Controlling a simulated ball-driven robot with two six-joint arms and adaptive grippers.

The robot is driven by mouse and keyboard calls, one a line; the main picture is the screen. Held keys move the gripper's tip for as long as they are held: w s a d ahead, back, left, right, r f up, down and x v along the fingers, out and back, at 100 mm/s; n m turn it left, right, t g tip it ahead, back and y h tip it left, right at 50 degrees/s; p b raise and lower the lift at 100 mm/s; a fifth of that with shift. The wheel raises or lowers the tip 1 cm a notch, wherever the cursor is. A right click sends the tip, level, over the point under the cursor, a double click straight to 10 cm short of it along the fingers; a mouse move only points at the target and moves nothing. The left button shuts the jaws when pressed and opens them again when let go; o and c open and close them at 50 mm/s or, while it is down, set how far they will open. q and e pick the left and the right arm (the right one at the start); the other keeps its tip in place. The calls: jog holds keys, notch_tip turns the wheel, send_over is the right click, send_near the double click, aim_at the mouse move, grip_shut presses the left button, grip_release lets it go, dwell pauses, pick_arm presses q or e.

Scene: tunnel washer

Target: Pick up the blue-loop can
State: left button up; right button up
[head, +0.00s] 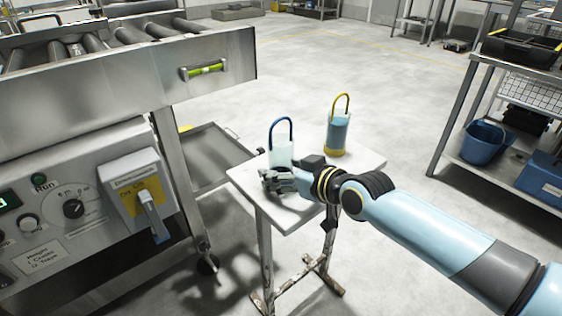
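The blue-loop can (281,153) is a pale can with a tall dark blue loop handle, standing upright on a small white table (359,163). My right gripper (269,180) is low over the table, in front of this can, and covers its lower part. Its fingers point left. I cannot tell whether they touch the can or how far apart they are. Another can (338,131) with a yellow loop and yellow base stands upright behind and to the right, apart from the gripper. My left gripper is not in view.
A machine with a roller top (120,75) and a control panel (75,215) stands at the left. A grey tray (200,150) is low behind the table. A shelf with a blue bucket (484,142) is at the right. The floor behind is mostly open.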

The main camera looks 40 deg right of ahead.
aim_at(292, 152)
jog(key=c, duration=0.9)
jog(key=r, duration=0.1)
jog(key=r+p, duration=0.1)
jog(key=r, duration=0.1)
jog(key=d+r+p, duration=0.1)
jog(key=r, duration=0.1)
jog(key=shift+s, duration=0.2)
jog(key=shift+s+d+r+p, duration=0.8)
jog(key=shift+d+r, duration=0.2)
jog(key=shift+d, duration=0.55)
jog(key=shift+s+d+r+p, duration=0.8)
jog(key=shift+d+r, duration=0.2)
jog(key=shift+d, duration=0.6)
jog(key=shift+s+d+r+p, duration=0.75)
jog(key=shift+d+r, duration=0.25)
jog(key=shift+d, duration=0.55)
